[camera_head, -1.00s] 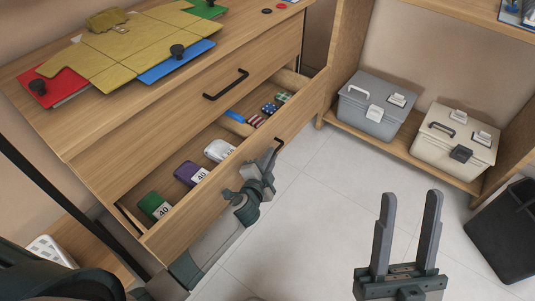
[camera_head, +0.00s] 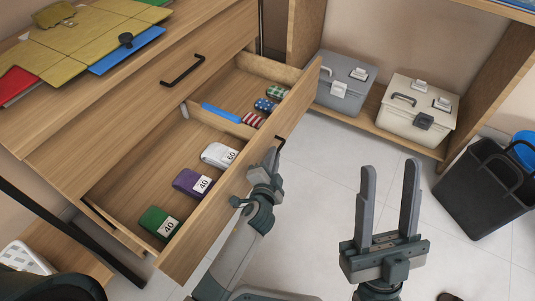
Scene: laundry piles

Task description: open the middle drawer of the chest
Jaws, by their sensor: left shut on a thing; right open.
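The wooden chest (camera_head: 130,95) stands at the left. Its middle drawer (camera_head: 222,222) is pulled well out, and its inside shows. Its black handle (camera_head: 283,138) is on the drawer front. My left gripper (camera_head: 274,160) is shut on this handle, at the outer side of the drawer front; its fingers partly hide the handle. The drawer above is closed, with a black handle (camera_head: 183,71). My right gripper (camera_head: 389,195) is open and empty, fingers pointing up, over the floor right of the drawer.
A grey box (camera_head: 346,79) and a cream box (camera_head: 420,105) sit on a low shelf. A black basket (camera_head: 483,188) stands right.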

